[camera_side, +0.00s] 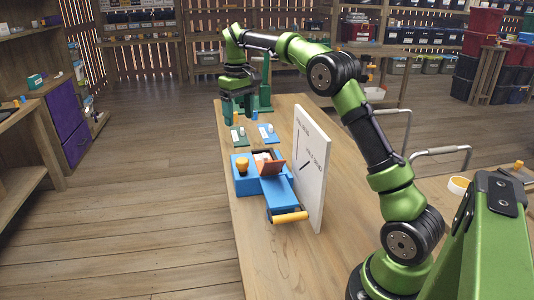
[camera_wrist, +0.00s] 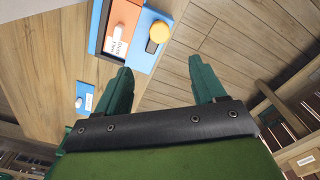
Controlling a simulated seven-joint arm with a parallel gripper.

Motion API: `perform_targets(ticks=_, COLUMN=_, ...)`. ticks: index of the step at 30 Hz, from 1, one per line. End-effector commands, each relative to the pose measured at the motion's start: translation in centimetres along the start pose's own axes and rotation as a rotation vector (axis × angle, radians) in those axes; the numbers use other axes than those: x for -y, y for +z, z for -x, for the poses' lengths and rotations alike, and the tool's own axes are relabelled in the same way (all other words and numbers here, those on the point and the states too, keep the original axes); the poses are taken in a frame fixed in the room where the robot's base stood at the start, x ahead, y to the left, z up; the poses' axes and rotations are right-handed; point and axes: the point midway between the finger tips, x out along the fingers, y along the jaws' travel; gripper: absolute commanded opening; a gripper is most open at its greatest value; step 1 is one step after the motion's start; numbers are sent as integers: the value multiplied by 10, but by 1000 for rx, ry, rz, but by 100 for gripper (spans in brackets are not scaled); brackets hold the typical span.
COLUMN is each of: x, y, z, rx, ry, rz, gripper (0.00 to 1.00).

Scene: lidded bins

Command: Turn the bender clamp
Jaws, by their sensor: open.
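The blue bender (camera_side: 283,193) stands on the wooden table against a white upright board. It has a yellow knob (camera_side: 242,165), a tilted orange flap (camera_side: 273,167) and a yellow-orange handle (camera_side: 289,217) at its near end. Which part is the clamp, I cannot tell for sure. In the wrist view, the yellow knob (camera_wrist: 158,32) and part of the blue body (camera_wrist: 143,58) show at the top, beyond the fingertips. My gripper (camera_side: 238,115) is open and empty, above the table's far left side, behind and above the bender. Its green fingers (camera_wrist: 162,78) stand wide apart in the wrist view.
The white board (camera_side: 312,165) stands upright right of the bender. A green plate (camera_side: 238,138) and a blue plate (camera_side: 268,134) with small parts lie behind it. A green machine (camera_side: 265,95) stands at the far end. The table (camera_side: 265,265) is bare in front.

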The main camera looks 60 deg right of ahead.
Motion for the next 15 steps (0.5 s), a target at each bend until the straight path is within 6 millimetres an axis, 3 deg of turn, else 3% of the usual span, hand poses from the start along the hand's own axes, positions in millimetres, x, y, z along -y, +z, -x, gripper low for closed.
perform_targets(ticks=6, x=0, y=0, z=18, rx=2, ry=0, rz=0, gripper=69)
perform_targets(ticks=15, x=0, y=0, z=21, rx=2, ry=0, rz=1, gripper=69)
